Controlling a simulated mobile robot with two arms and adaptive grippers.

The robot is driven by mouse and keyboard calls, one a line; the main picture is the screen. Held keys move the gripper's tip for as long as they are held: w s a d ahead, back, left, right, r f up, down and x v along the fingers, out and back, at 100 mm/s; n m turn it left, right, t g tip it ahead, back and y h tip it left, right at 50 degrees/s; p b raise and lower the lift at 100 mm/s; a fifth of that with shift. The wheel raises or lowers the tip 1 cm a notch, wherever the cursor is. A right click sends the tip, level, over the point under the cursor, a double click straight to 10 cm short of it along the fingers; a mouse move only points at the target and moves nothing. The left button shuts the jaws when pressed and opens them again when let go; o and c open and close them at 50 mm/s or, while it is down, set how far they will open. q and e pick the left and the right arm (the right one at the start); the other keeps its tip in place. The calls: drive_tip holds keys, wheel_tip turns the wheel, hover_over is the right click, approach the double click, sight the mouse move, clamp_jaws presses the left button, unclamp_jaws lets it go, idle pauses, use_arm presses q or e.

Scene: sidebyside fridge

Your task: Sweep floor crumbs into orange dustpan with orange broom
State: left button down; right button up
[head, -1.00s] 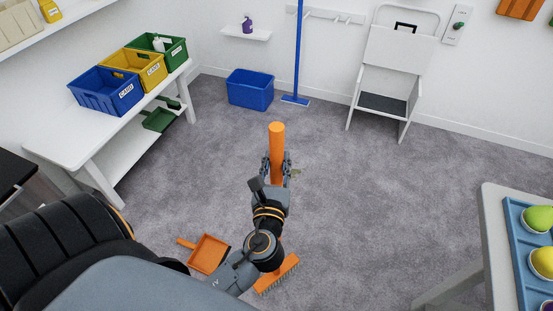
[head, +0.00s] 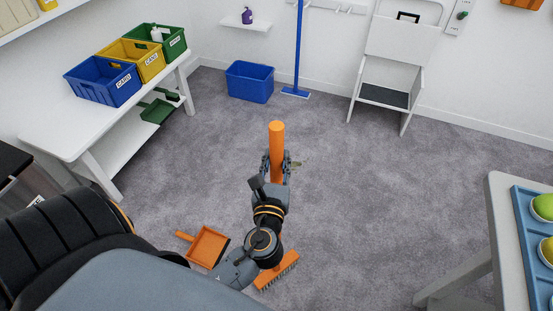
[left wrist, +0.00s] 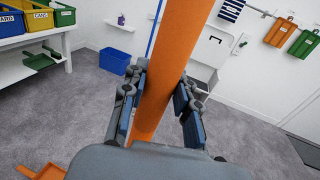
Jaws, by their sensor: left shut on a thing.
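My left gripper (head: 276,164) is shut on the orange broom's thick handle (head: 277,138), which stands roughly upright in the head view. The handle also runs between the fingers in the left wrist view (left wrist: 172,70). A small yellowish-green patch (head: 297,164), perhaps crumbs, shows just right of the gripper; I cannot tell for sure. My right gripper is not in view.
A white bench (head: 55,130) with coloured bins stands left. A table (head: 505,230) with a blue tray is at right. The middle floor is open.

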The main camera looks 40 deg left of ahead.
use_arm(q)
drive_tip(key=shift+f, duration=0.25)
drive_tip(key=shift+f+b, duration=0.6)
drive_tip(key=shift+s+a+f, duration=0.1)
drive_tip(key=shift+s+a, duration=0.1)
drive_tip(key=shift+a, duration=0.4)
drive_tip(key=shift+s+a+f, duration=0.1)
drive_tip(key=shift+s+a, duration=0.1)
drive_tip(key=shift+a, duration=0.45)
drive_tip(key=shift+s+a, duration=0.2)
drive_tip(key=shift+a, duration=0.4)
drive_tip(key=shift+s+a+r, duration=0.1)
drive_tip(key=shift+s+a, duration=0.1)
drive_tip(key=shift+a, duration=0.55)
drive_tip(key=shift+s+a, duration=0.25)
drive_tip(key=shift+a, duration=0.55)
drive_tip(key=shift+s+a+r, duration=0.1)
drive_tip(key=shift+s+a, duration=0.1)
drive_tip(key=shift+a, duration=0.55)
